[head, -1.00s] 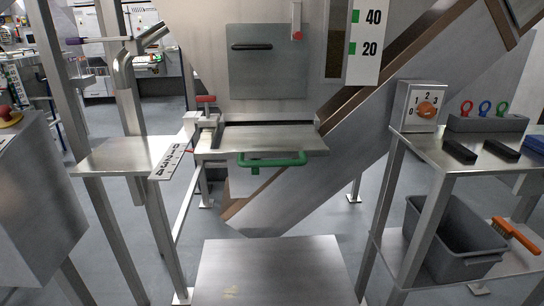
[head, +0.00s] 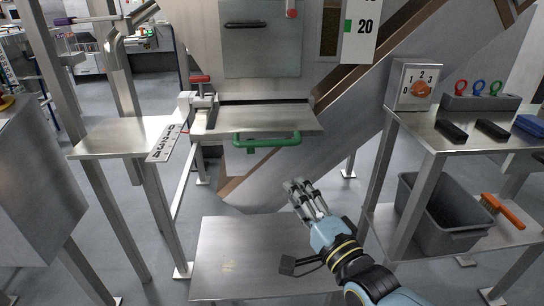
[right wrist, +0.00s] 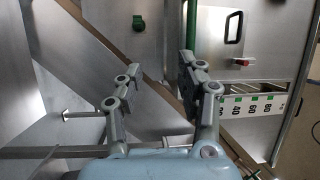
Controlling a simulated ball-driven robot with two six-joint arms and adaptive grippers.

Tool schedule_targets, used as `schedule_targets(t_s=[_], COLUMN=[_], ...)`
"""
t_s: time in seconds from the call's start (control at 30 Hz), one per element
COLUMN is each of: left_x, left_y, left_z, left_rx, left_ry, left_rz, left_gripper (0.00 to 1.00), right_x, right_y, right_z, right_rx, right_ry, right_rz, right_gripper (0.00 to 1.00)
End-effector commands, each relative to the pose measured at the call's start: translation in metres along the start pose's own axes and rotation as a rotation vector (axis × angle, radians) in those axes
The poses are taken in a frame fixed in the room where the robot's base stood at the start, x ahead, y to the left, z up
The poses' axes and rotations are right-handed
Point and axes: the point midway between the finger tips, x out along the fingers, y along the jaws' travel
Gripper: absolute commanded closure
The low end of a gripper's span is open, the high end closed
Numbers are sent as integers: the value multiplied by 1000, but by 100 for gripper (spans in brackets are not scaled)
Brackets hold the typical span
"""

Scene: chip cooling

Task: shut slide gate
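The slide gate (head: 262,119) is a flat metal plate jutting out from below the hopper front, with a green bar handle (head: 267,141) along its near edge. A numbered scale strip (head: 167,141) lies to its left, and a red-handled clamp (head: 201,80) stands at its left back corner. My right gripper (head: 297,188) is below and in front of the handle, apart from it. In the right wrist view my right gripper (right wrist: 160,72) is open and empty, with a green bar (right wrist: 191,25), seemingly the handle, beyond its fingertips. My left gripper is not in view.
A low metal platform (head: 222,262) lies below the gate. A side table (head: 98,141) stands at left. At right a shelf (head: 428,125) holds a dial box (head: 398,99) and black blocks, with a grey bin (head: 436,240) and an orange brush (head: 503,210) below. A sloping chute runs behind.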

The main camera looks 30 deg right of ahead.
Motion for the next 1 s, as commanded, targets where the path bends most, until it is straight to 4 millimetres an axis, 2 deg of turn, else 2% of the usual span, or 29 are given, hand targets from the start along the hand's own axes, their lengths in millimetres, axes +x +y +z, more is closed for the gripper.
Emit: schedule_targets(t_s=[0.03, 0.1, 0.17, 0.27, 0.6, 0.7, 0.83, 1.0], left_x=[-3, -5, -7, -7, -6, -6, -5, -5], left_y=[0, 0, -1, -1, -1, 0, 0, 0], left_z=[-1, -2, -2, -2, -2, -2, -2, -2], left_rx=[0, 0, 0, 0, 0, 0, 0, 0], left_ry=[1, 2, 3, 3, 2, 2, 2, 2], left_rz=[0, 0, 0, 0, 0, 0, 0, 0], left_gripper=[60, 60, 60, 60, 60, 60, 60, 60], right_x=[7, 14, 19, 29, 95, 109, 120, 124], right_y=[-23, -40, -46, -46, -50, -50, -51, -51], right_z=[-1, -1, -1, -1, -1, -2, -2, -2], right_rx=[8, 12, 11, 10, 8, 7, 7, 7], right_ry=[4, 6, 6, 6, 6, 6, 6, 6], right_rz=[-44, -77, -85, -85, -82, -81, -79, -79], right_gripper=[62, 62, 62, 62, 62, 62, 62, 62])
